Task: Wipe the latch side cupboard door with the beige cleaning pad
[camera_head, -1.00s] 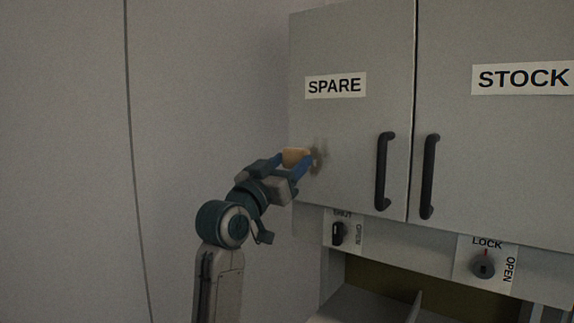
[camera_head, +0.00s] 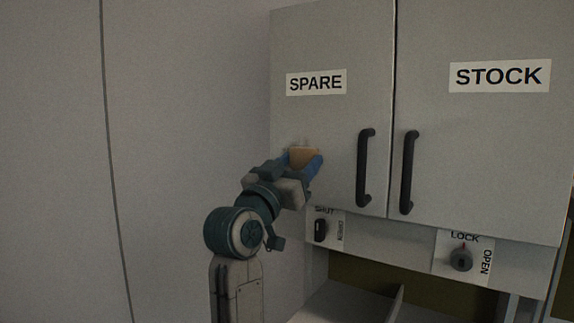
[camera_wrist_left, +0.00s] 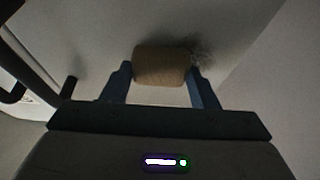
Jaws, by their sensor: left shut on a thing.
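My left gripper (camera_head: 306,166) is shut on the beige cleaning pad (camera_head: 304,156), at the lower left part of the SPARE cupboard door (camera_head: 318,120). In the left wrist view the pad (camera_wrist_left: 162,66) sits between the two blue fingers of the gripper (camera_wrist_left: 160,82). The pad is against or very close to the door; I cannot tell which. A dark smudge (camera_wrist_left: 205,52) on the door shows beside the pad in the wrist view. In the head view the pad and gripper hide most of it. My right gripper is not in view.
The STOCK door (camera_head: 480,150) is to the right. Dark upright handles (camera_head: 365,168) (camera_head: 409,172) flank the gap between the doors. Below are a SHUT/OPEN switch (camera_head: 320,230) and a LOCK/OPEN knob (camera_head: 460,260). Plain wall (camera_head: 180,110) lies left.

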